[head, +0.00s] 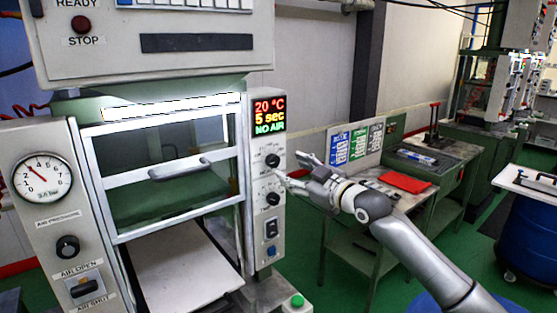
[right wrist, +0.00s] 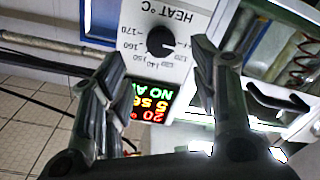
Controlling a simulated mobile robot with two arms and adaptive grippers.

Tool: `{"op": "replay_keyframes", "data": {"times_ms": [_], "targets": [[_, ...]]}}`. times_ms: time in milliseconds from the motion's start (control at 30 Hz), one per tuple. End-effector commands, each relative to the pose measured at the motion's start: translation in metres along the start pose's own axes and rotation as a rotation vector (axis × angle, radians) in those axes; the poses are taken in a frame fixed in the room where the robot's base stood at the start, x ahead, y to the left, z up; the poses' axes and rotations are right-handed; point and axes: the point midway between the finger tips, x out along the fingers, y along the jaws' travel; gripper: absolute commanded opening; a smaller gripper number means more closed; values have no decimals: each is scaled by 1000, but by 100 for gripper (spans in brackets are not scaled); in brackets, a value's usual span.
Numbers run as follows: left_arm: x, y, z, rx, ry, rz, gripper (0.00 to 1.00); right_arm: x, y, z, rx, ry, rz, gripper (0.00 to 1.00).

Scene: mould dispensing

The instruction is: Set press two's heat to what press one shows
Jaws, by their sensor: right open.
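The press in the head view has a lit display (head: 269,116) reading 20 °C, 5 sec and NO AIR. Below the display is a black heat knob (head: 272,160); its press number is not readable. In the right wrist view the HEAT °C dial shows upside down, with the black knob (right wrist: 160,40) and marks such as 160 and 170 around it. The knob's exact setting is hard to read. My right gripper (head: 293,170) is open in front of the control panel, with the knob between its fingers in the wrist view. Contact cannot be told. My left gripper is not in view.
The press has a barred guard with a handle (head: 180,167), and a pressure gauge (head: 43,178) at left. A bench with a red cloth (head: 405,182) and a blue drum (head: 540,235) stand at right.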

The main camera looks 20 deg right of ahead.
Motion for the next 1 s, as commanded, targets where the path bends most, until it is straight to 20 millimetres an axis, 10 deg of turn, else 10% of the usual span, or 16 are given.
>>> {"op": "replay_keyframes", "data": {"times_ms": [400, 900, 1000], "targets": [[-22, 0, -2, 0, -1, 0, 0, 56, 0, -2, 1, -1, -2, 55], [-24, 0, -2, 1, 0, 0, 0, 67, -1, 0, -1, 0, -1, 55], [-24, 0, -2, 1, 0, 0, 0, 67, -1, 0, -1, -1, -1, 42]]}}
